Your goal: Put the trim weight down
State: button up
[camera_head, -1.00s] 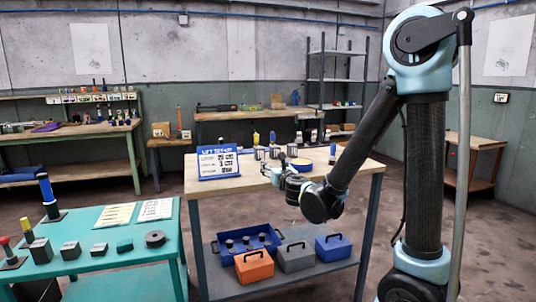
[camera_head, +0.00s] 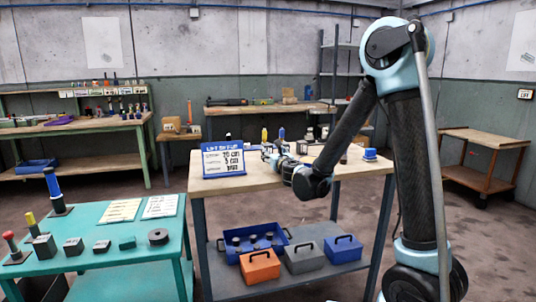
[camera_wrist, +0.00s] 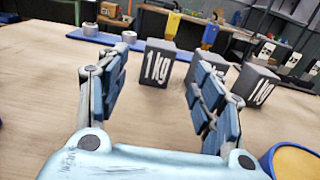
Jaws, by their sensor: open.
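In the wrist view, a dark grey weight marked "1 kg" (camera_wrist: 157,64) stands upright on the wooden tabletop (camera_wrist: 60,60). It sits between and just beyond the spread fingertips of my gripper (camera_wrist: 162,58), with visible gaps on both sides. My gripper is open and holds nothing. A second "1 kg" weight (camera_wrist: 253,86) stands just right of the right finger. Nothing marks either one as the trim weight. In the head view, my gripper (camera_head: 268,151) is low over the workbench (camera_head: 240,183), right of the sign; the weights there are mostly hidden by my arm.
A lift-setup sign (camera_head: 223,158) stands on the bench's left. A yellow-topped blue round object (camera_wrist: 292,162) is close to my gripper's right. A blue tray with round metal pieces (camera_wrist: 98,38) lies beyond the left finger. The teal table (camera_head: 100,262) holds several dark blocks.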

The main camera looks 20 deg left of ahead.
aim_at(269, 147)
jog(key=shift+r+x, duration=0.2)
jog(key=shift+x, duration=3.35)
jog(key=shift+c, duration=0.6)
grip_shut()
